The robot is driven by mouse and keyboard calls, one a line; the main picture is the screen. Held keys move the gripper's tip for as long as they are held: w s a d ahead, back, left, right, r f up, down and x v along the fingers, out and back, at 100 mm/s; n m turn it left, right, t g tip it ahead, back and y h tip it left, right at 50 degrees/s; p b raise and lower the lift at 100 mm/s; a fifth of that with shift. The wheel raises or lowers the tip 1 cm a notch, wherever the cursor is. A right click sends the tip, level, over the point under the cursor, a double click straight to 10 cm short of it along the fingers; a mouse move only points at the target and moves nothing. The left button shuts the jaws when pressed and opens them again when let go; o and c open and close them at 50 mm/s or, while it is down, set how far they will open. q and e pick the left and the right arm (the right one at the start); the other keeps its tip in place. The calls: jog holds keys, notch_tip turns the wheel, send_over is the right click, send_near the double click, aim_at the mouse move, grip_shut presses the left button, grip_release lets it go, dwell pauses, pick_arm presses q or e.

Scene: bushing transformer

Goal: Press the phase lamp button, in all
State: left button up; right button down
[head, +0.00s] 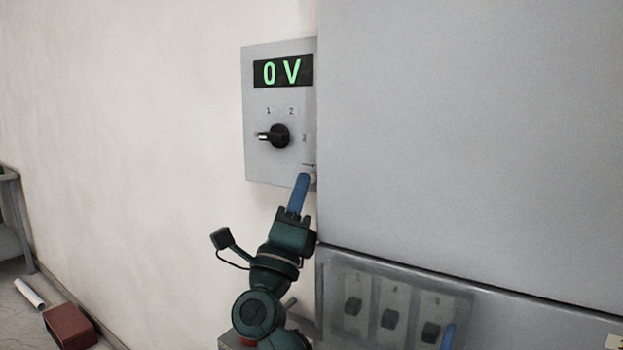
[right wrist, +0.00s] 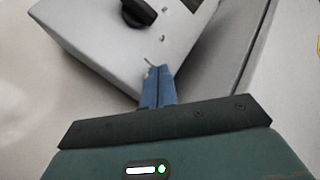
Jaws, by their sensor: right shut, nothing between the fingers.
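A grey control panel (head: 262,160) hangs on the wall with a green "0 V" display (head: 283,71) and a black rotary knob (head: 279,136) among the numbers 1, 2 and 3. A small pale round part (head: 312,180), which may be the phase lamp button, shows at the panel's lower right edge, partly behind my fingers. My right gripper (head: 303,177) is shut and empty, its blue fingertips at the panel's lower right corner. In the right wrist view the shut fingertips (right wrist: 158,70) overlap the panel's lower part and hide what lies behind them. Contact cannot be told. My left gripper is not seen.
A large grey cabinet (head: 470,120) stands close to the right of the panel. Below it, several black switches (head: 393,319) sit behind a clear cover. A red-brown box (head: 70,326) lies on the floor at the left. The wall left of the panel is clear.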

jog(key=shift+s+a, duration=0.1)
jog(key=shift+s+a, duration=0.75)
jog(key=shift+s, duration=0.25)
jog(key=shift+s+a, duration=0.7)
jog(key=shift+s, duration=0.3)
